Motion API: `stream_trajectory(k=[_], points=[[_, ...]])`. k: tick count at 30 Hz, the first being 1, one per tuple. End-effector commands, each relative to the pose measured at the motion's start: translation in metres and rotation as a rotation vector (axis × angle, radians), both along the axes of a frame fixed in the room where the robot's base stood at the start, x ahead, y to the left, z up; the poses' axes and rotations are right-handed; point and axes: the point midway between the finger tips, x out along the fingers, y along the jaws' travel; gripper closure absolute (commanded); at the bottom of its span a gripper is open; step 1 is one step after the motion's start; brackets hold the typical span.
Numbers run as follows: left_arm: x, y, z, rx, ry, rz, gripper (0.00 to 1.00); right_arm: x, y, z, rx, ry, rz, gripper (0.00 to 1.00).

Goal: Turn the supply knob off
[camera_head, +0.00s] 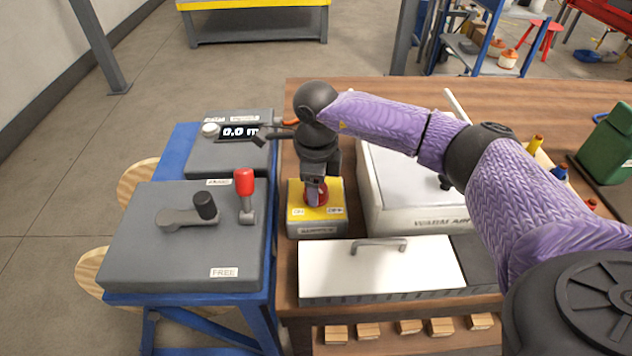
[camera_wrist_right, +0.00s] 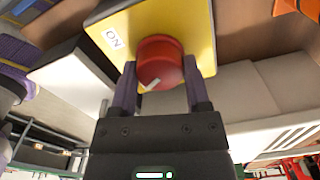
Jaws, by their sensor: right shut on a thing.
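The supply knob (camera_head: 317,196) is a round red knob on a box with a yellow top (camera_head: 334,213) on the wooden table. In the right wrist view the red knob (camera_wrist_right: 160,62) carries a pale pointer mark, and an "ON" label shows on the yellow plate (camera_wrist_right: 128,27). My right gripper (camera_head: 316,188) comes down over the knob from above. In the right wrist view its two fingers (camera_wrist_right: 160,85) sit on either side of the knob, shut on it. The gripper hides part of the knob in the head view. My left gripper is not in view.
Left stands a blue bench with a grey box (camera_head: 130,240), a red-topped lever (camera_head: 245,185), a black-knobbed crank (camera_head: 205,207) and a display unit (camera_head: 230,165). A white handled lid (camera_head: 380,272) lies in front. A white "WARM AIR" box (camera_head: 400,222) stands right of the knob.

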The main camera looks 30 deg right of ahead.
Motion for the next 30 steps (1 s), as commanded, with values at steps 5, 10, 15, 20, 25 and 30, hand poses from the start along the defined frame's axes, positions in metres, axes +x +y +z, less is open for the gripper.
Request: stream_trajectory(k=[5, 10, 15, 20, 25, 30], points=[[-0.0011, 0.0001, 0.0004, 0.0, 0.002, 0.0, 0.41, 0.001, -0.0001, 0.0013, 0.001, -0.005, 0.111, 0.98], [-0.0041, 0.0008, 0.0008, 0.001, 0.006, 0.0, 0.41, 0.0011, -0.0001, 0.0013, 0.001, -0.005, 0.188, 0.98], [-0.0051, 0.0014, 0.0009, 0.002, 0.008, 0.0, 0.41, 0.0011, -0.0001, 0.0014, 0.0, -0.006, 0.235, 0.98], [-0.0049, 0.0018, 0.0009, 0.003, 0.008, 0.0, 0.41, 0.0011, 0.0, 0.0014, 0.0, -0.006, 0.253, 0.98], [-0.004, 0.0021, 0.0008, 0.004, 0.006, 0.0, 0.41, 0.0011, -0.0001, 0.0015, 0.0, -0.006, 0.258, 0.98], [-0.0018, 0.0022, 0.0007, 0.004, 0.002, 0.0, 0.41, 0.0011, -0.0001, 0.0015, 0.0, -0.006, 0.258, 0.98]])
